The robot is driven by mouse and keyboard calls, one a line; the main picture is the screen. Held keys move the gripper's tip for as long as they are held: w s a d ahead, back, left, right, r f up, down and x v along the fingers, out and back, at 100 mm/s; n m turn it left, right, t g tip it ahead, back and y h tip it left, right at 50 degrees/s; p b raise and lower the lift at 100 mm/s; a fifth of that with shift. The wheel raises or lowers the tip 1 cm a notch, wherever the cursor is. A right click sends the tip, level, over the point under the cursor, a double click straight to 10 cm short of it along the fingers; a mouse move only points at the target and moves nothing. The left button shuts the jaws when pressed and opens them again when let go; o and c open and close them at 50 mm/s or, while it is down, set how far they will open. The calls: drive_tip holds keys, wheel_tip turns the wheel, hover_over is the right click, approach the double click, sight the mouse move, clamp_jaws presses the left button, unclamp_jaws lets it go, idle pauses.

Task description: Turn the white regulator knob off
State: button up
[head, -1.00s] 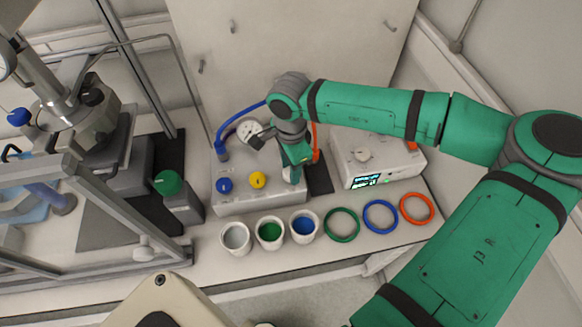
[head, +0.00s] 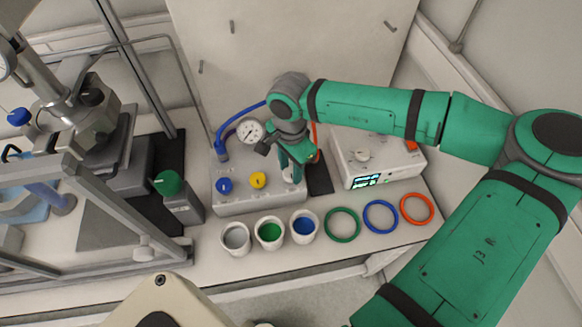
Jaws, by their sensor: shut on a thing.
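The grey regulator box (head: 262,203) stands on the bench with a blue knob (head: 225,185), a yellow knob (head: 257,180) and the white regulator knob (head: 287,176) in a row. The white knob is at the right end, partly hidden by my gripper. My gripper (head: 291,174) points down onto the white knob, with one finger on each side, and is shut on it. A pressure gauge (head: 249,131) sits behind, just left of my gripper.
Cups with grey (head: 236,238), green (head: 270,232) and blue (head: 304,226) contents stand in front. Green (head: 342,225), blue (head: 380,217) and orange (head: 416,209) rings lie to the right. A white device (head: 396,163) with a screen stands behind them. A framed reactor (head: 92,118) fills the left.

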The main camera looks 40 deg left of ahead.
sight(290, 172)
drive_tip(key=o, duration=1.1)
drive_tip(key=shift+c, duration=0.2)
wheel_tip(290, 172, up, 11)
drive_tip(key=shift+f, duration=0.1)
